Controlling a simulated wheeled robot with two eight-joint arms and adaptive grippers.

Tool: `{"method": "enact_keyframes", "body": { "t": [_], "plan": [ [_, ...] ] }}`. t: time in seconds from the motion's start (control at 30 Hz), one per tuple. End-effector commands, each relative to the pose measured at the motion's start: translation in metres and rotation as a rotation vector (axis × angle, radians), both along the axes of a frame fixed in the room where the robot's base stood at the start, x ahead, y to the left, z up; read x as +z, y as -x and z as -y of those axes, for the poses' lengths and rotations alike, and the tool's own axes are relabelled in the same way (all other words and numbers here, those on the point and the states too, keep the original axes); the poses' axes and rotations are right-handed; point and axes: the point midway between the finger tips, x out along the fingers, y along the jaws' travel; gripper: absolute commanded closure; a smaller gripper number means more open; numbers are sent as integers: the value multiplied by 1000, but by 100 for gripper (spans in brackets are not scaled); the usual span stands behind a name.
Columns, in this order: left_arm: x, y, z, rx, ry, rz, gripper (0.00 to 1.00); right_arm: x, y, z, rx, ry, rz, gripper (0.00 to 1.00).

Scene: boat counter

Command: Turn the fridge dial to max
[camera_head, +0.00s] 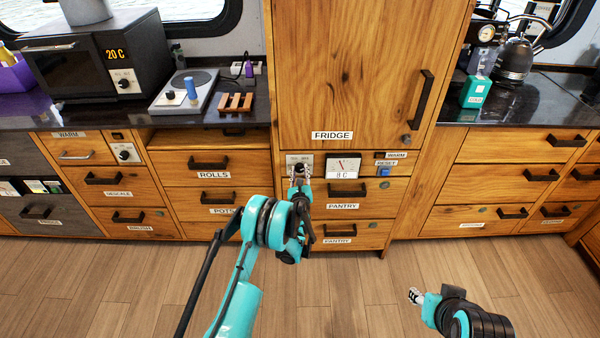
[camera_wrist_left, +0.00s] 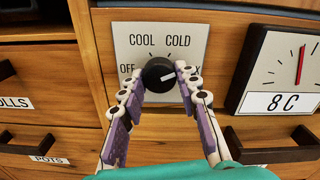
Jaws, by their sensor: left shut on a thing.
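The fridge dial (camera_wrist_left: 158,74) is a round black knob with a white pointer line, on a pale plate (camera_wrist_left: 135,42) marked OFF, COOL, COLD and a label ending in X. The pointer aims right, a little above level, between COLD and the X label. My left gripper (camera_wrist_left: 160,82) has its two fingers on either side of the knob, shut on it; it also shows in the head view (camera_head: 300,178), hiding most of the dial. The fridge display (camera_wrist_left: 285,75) reads 8 C. My right gripper (camera_head: 415,296) is low at the right, away from the cabinets; its fingers are too small to judge.
The fridge door (camera_head: 360,70) is shut above the dial. Right of the display sit a blue switch (camera_head: 384,171) and a WARM label. PANTRY drawers (camera_head: 345,195) lie below. The wooden floor (camera_head: 350,300) in front is clear.

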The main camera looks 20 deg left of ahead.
Motion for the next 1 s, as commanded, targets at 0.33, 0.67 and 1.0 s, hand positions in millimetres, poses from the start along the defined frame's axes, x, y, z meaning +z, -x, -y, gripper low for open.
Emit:
{"method": "enact_keyframes", "body": {
  "t": [0.33, 0.67, 1.0],
  "plan": [
    [0, 0, 0, -1, -265, -76, 97, 0, 0, 0, 0, 0, 0, 60],
    [0, 0, -1, -1, -403, -115, 97, 0, 0, 0, 0, 0, 0, 60],
    [0, 0, -1, -1, -435, -125, 97, 0, 0, 0, 0, 0, 0, 60]
  ]
}}
